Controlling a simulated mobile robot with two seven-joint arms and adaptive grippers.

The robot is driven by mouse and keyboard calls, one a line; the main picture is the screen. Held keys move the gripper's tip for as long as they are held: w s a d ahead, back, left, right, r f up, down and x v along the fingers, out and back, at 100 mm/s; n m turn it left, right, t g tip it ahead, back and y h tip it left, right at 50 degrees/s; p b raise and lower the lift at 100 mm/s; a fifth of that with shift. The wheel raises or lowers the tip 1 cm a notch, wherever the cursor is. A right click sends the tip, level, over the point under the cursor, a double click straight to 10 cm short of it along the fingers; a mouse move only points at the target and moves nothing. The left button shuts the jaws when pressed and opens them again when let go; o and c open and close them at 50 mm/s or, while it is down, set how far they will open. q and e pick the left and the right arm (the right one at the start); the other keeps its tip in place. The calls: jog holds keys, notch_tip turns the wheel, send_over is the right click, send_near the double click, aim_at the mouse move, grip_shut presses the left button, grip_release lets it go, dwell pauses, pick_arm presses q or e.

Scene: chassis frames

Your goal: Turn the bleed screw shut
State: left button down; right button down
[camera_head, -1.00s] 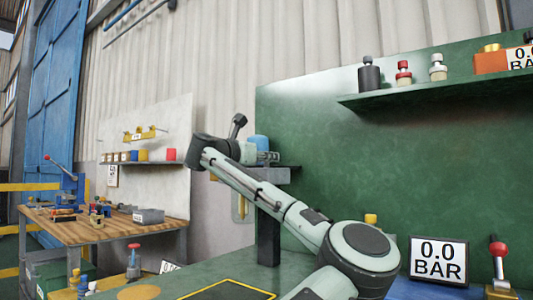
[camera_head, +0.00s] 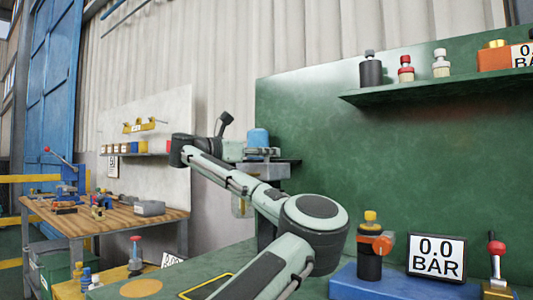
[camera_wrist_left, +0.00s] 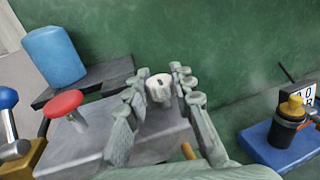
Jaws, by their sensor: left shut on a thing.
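The bleed screw (camera_wrist_left: 159,89) appears in the left wrist view as a small whitish knob with a dark slot, at the back of a grey block (camera_wrist_left: 75,145). My left gripper (camera_wrist_left: 163,84) has its two ribbed fingers on either side of this knob and is shut on it. In the head view my left gripper (camera_head: 262,153) is small, beside the grey block under the blue cylinder (camera_head: 258,137). The knob itself cannot be made out there. My right gripper is in neither view.
A red mushroom knob (camera_wrist_left: 64,103) stands left of the fingers. A dark bottle with a yellow cap (camera_head: 370,250) stands on a blue base, beside a display reading 0.0 BAR (camera_head: 437,258). A green shelf (camera_head: 440,85) is above right. A wooden bench (camera_head: 110,218) stands at left.

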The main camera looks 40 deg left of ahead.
pick_arm(q)
jog(key=c, duration=1.3)
grip_release()
jog(key=shift+o, duration=0.2)
jog(key=s+a, duration=0.1)
jog(key=s, duration=1.1)
jog(key=shift+a, duration=0.25)
